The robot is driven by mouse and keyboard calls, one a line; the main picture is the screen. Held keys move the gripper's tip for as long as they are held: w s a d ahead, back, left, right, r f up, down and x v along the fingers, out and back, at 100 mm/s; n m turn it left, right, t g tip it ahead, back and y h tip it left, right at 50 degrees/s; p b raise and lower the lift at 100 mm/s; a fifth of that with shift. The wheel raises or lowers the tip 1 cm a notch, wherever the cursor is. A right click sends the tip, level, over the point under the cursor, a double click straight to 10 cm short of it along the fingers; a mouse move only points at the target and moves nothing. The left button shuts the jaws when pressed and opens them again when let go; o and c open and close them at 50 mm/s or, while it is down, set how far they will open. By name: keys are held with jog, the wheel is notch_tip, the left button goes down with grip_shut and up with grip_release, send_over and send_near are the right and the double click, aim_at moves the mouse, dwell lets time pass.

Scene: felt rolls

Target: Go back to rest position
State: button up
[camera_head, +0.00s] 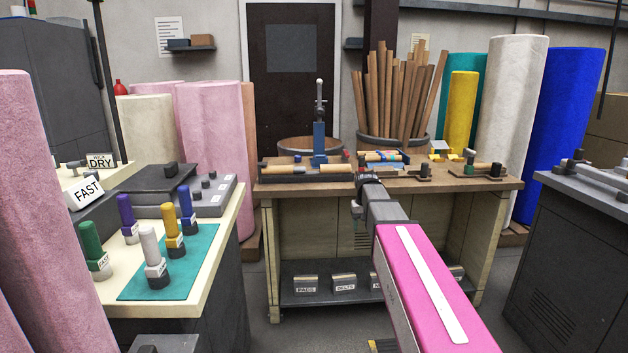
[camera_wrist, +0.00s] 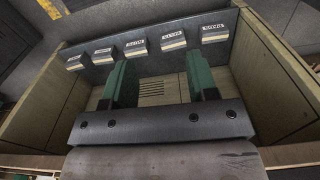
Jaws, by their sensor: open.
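My pink arm (camera_head: 425,285) reaches from the lower right of the head view toward the front edge of the wooden workbench (camera_head: 262,186). My gripper is at its far end; its fingers are hidden there behind the arm. In the wrist view, my gripper (camera_wrist: 161,82) shows two green fingers spread wide apart with nothing between them. Behind them are the bench's open front and its lower shelf (camera_wrist: 90,77).
On the bench top are a blue-posted tool (camera_head: 319,140), rollers (camera_head: 338,169) and a small roll (camera_head: 381,155). A side table (camera_head: 115,292) at left holds coloured handled stamps. A grey cabinet (camera_head: 565,260) stands right. Floor shows between the furniture.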

jog(key=s+f, duration=1.8)
jog(key=s, duration=0.5)
jog(key=shift+d+f, duration=0.15)
jog(key=shift+d, duration=0.1)
dwell(0.4)
